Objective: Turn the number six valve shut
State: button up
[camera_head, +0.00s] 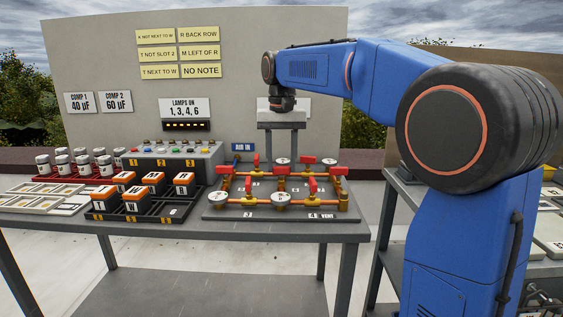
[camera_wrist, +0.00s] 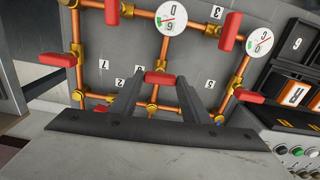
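The valve board (camera_head: 215,213) carries orange pipes, several red valve handles and round gauges. My gripper (camera_head: 282,150) points down over its back middle part. In the wrist view my gripper (camera_wrist: 159,78) has its two dark fingers apart. A red handle (camera_wrist: 160,78) shows between the fingertips; I cannot tell whether they touch it. Its number plate is partly hidden by a finger, so I cannot read it. Other red handles (camera_wrist: 231,31) stand around it. A gauge (camera_wrist: 172,17) lies beyond it, upside down in this view. I cannot make out which valve is number six.
Orange-and-black blocks (camera_head: 137,193) in a black rack, and a box with coloured buttons (camera_head: 175,163), stand left of the board. Yellow notes (camera_head: 157,53) and a lamp sign (camera_head: 184,107) hang on the wall. Another bench (camera_head: 400,183) stands at the right.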

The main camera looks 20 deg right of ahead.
jog(key=o, duration=0.3)
jog(key=shift+r, duration=0.15)
notch_tip(320, 180, up, 17)
dwell(0.5)
jog(key=s+d+f+n+t, duration=0.1)
jog(key=s+d+f+t, duration=0.1)
jog(key=s+f, duration=1.5)
jog(key=s+d+f+n+t, duration=0.2)
jog(key=s+d+f, duration=0.3)
jog(key=s+f, duration=1.1)
notch_tip(320, 180, down, 5)
jog(key=shift+s+r+t, duration=0.2)
jog(key=shift+s+t, duration=0.2)
